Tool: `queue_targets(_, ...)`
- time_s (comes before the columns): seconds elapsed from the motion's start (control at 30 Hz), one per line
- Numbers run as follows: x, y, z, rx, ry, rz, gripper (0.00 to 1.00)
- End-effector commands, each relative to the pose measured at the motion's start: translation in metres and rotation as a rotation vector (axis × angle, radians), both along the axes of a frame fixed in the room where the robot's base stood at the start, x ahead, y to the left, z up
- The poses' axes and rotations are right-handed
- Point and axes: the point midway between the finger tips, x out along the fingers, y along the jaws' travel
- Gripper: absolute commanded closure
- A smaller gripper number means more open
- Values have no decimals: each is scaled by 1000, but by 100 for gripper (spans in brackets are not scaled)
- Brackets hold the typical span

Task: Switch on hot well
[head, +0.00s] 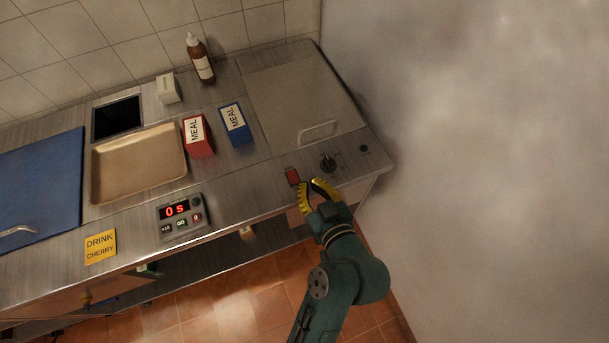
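The hot well appears to be the covered well at the right end of the counter. Its flat metal lid (297,95) is down and has a bar handle (319,130). On the counter front below it are a small red switch (292,176) and a black knob (328,162). My gripper (307,181), with yellow-and-black fingers, is just right of and below the red switch, by the counter's front edge. The fingertips are close together and nothing shows between them. I cannot tell whether they meet or touch the switch. The switch's on or off position is too small to read.
A small dark round part (364,148) sits right of the knob. A wall (480,150) bounds the right.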

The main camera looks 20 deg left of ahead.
Motion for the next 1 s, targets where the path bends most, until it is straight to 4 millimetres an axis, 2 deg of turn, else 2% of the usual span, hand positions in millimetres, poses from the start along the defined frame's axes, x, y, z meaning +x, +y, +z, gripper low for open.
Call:
queue_targets(0.03, -2, -1, -20, 0, 7, -2, 100)
queue_targets(0.1, -4, -1, -26, 0, 12, -3, 100)
queue_targets(0.57, 0, 2, -25, 0, 12, -3, 100)
queue_targets(0.73, 18, 19, -36, 0, 13, 0, 100)
queue_targets(1.0, 60, 56, -57, -1, 13, -1, 100)
